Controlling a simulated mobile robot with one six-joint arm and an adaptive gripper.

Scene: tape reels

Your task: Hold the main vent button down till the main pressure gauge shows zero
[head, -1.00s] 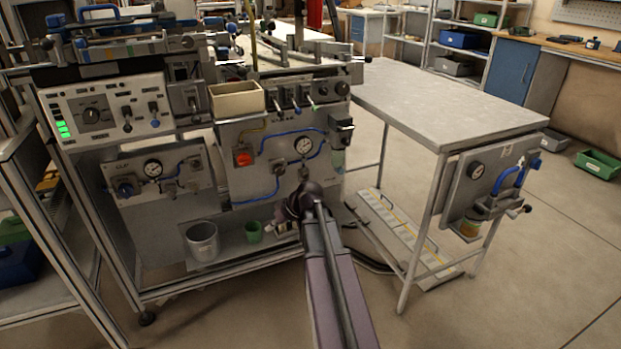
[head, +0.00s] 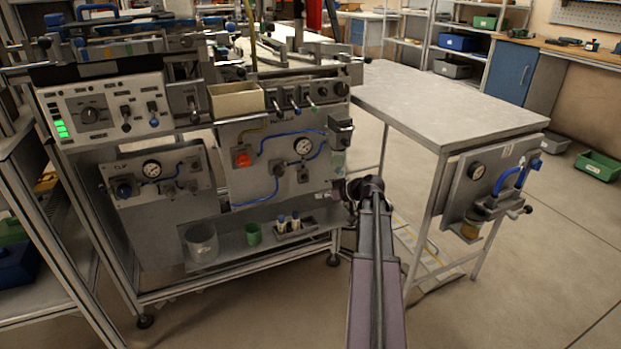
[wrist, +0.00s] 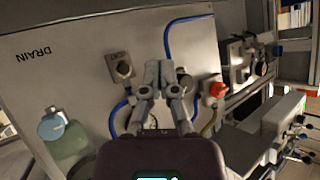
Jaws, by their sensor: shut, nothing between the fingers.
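The main panel carries a white round pressure gauge (head: 303,146); its needle is too small to read. Below it is a small box with a button (head: 303,174). In the wrist view this button (wrist: 122,68) sits on a square plate, with the picture turned about upside down. My gripper (wrist: 160,68) is shut and empty, to the right of the button in that view and apart from it in the picture. Whether the fingertips touch the panel cannot be told. In the head view my arm hides the fingertips.
A red knob (head: 242,160) and another valve box (head: 277,168) share the panel with blue hoses. A filter bowl (wrist: 68,138) hangs near the DRAIN lettering. A second panel with its own gauge (head: 151,169) is at left. A steel table (head: 450,105) stands at right.

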